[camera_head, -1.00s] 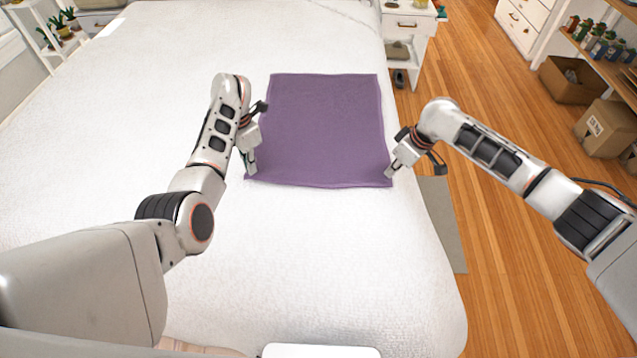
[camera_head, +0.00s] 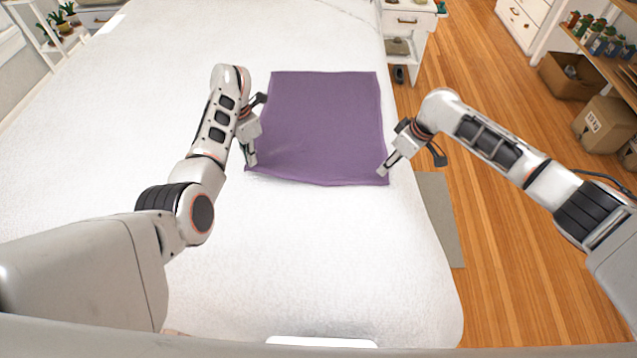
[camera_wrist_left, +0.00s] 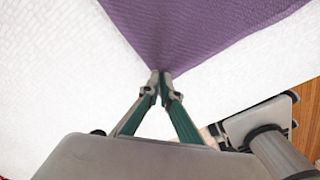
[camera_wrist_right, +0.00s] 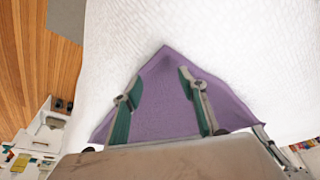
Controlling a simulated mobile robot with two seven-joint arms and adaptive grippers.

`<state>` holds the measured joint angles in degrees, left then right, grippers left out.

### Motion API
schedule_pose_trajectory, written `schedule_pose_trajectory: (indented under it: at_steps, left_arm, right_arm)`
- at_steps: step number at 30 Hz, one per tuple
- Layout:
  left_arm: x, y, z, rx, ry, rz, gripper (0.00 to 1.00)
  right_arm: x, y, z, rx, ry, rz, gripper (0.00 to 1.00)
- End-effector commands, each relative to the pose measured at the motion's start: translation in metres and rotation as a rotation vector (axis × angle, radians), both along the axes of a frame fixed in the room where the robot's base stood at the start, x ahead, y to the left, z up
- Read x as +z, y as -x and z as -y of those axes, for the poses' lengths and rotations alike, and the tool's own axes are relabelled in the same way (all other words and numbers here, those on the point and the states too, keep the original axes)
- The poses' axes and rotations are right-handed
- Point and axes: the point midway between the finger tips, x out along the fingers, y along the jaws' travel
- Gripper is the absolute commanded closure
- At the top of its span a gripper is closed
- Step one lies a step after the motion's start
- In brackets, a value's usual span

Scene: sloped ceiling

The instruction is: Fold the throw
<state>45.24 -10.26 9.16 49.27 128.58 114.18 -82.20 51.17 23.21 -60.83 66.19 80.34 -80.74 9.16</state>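The purple throw (camera_head: 325,125) lies spread in a rough square on the white bed. My left gripper (camera_head: 250,162) is at its near left corner. In the left wrist view the left fingertips (camera_wrist_left: 160,74) are pinched together on the throw's corner (camera_wrist_left: 175,40). That corner looks slightly raised, with small creases beside it. My right gripper (camera_head: 382,170) is at the near right corner. In the right wrist view the right fingers (camera_wrist_right: 156,88) are spread apart, with the throw's corner (camera_wrist_right: 160,105) showing between and beyond them. Contact between the right fingers and the cloth is unclear.
The white bed (camera_head: 310,260) has wide free room left of and in front of the throw. Its right edge is close to the right gripper. Beyond it are a wooden floor (camera_head: 510,250), a grey rug (camera_head: 438,215), a nightstand (camera_head: 408,45) and cardboard boxes (camera_head: 600,125).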

Motion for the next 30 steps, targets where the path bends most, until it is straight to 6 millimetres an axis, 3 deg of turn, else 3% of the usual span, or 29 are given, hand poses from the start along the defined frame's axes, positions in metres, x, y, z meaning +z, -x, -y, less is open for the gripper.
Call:
schedule_pose_trajectory:
  at_steps: [3, 5, 15, 24, 30]
  left_arm:
    - [0.000, 0.000, 0.000, 0.000, 0.000, 0.000, 1.00]
    - [0.000, 0.000, 0.000, 0.000, 0.000, 0.000, 1.00]
    - [0.000, 0.000, 0.000, 0.000, 0.000, 0.000, 1.00]
    - [0.000, 0.000, 0.000, 0.000, 0.000, 0.000, 1.00]
    - [0.000, 0.000, 0.000, 0.000, 0.000, 0.000, 1.00]
  right_arm:
    - [0.000, 0.000, 0.000, 0.000, 0.000, 0.000, 0.58]
    - [0.000, 0.000, 0.000, 0.000, 0.000, 0.000, 0.69]
    - [-0.007, 0.027, 0.011, -0.020, -0.137, 0.070, 0.69]
    - [0.017, 0.052, 0.038, -0.046, -0.268, 0.220, 0.69]
    - [0.026, 0.057, 0.045, -0.049, -0.292, 0.265, 0.69]
